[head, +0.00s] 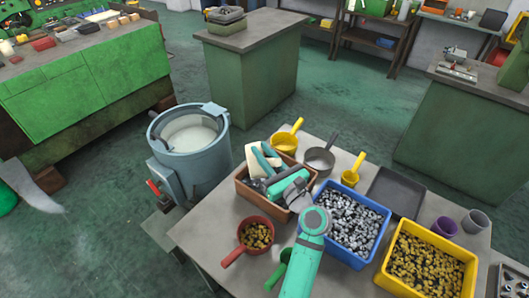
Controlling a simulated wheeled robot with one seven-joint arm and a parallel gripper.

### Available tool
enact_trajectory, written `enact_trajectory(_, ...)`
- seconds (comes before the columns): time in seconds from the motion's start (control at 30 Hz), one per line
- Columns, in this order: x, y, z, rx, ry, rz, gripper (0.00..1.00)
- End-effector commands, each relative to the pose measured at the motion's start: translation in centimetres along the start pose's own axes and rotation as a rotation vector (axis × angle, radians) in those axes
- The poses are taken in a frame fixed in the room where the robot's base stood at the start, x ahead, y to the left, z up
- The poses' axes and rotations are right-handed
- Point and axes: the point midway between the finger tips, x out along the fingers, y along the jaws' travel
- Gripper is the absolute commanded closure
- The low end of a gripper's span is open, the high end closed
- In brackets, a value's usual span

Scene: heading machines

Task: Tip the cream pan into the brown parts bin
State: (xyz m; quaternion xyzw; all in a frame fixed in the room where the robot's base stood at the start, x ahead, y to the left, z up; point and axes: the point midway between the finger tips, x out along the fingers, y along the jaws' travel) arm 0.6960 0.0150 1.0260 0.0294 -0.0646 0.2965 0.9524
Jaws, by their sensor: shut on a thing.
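The brown parts bin (247,194) stands on the near table, left of the blue bin. My teal gripper (265,160) is over the bin and partly hides its inside. It is shut on the cream pan (252,160), which shows as a pale, steeply tilted shape at the bin's back left. The pan's handle and inside are hidden by my gripper and the angle. Some grey bits show in the bin near my gripper, too small to tell apart.
A blue bin (382,210) of silver parts and a yellow bin (467,262) of brass parts stand right. A red pan (268,225) with brass parts is in front. Yellow pans (283,143) and a grey pan (320,158) stand behind. A grey drum (200,152) is left.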

Motion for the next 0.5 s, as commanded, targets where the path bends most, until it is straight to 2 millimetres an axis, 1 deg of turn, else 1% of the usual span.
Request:
enact_trajectory(0.03,0.3,0.6,0.3,-0.028,0.009,0.008,1.00)
enact_trajectory(0.13,0.6,1.5,0.5,-0.090,0.036,0.018,1.00)
enact_trajectory(0.37,1.1,2.8,0.5,-0.195,0.086,0.030,1.00)
enact_trajectory(0.5,1.5,3.9,0.5,-0.280,0.123,0.041,1.00)
